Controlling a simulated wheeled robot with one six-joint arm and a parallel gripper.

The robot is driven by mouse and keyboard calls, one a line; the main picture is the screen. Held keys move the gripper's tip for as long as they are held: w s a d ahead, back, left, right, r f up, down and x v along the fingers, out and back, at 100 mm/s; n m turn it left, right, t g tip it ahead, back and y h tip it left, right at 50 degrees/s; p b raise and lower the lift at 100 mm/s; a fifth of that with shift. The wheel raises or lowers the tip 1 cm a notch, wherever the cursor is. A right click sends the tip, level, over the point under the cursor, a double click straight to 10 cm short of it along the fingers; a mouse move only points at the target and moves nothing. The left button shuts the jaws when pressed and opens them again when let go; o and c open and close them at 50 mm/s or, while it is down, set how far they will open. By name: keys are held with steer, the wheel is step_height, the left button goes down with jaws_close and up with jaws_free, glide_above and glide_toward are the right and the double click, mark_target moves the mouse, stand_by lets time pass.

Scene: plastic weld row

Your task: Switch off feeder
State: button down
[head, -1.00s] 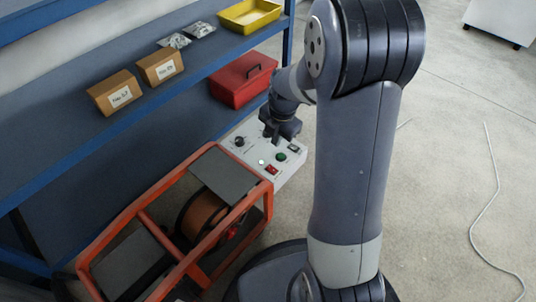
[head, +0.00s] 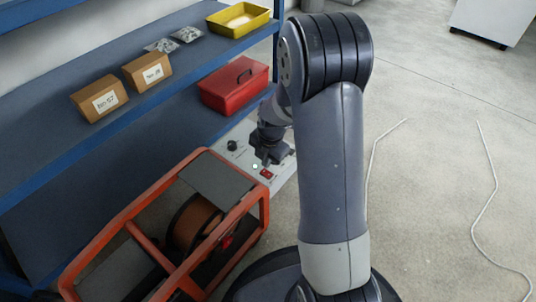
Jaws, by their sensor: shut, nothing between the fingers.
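The feeder is an orange tube frame (head: 137,232) with a copper-coloured wire spool (head: 193,222) inside and a pale grey control panel (head: 240,160) at its far end. The panel carries a red rocker switch (head: 266,173), a small pale round lamp (head: 255,166) and a black knob (head: 232,146). My gripper (head: 266,162) is shut and empty, pointing down over the panel just behind the red switch. I cannot tell whether its tips touch the panel. The gripper hides the middle of the panel, where a green button showed before.
A blue shelf (head: 60,155) on the left holds two cardboard boxes (head: 98,103), small bags (head: 186,35) and a yellow tray (head: 238,20). A pale cable (head: 484,215) lies on open floor at right.

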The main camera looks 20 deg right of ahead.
mark_target(264, 170)
step_height(264, 170, down, 3)
steer(key=shift+w+a+f+b, duration=0.1)
steer(key=shift+w+b, duration=0.05)
steer(key=shift+b, duration=0.35)
steer(key=shift+p, duration=0.3)
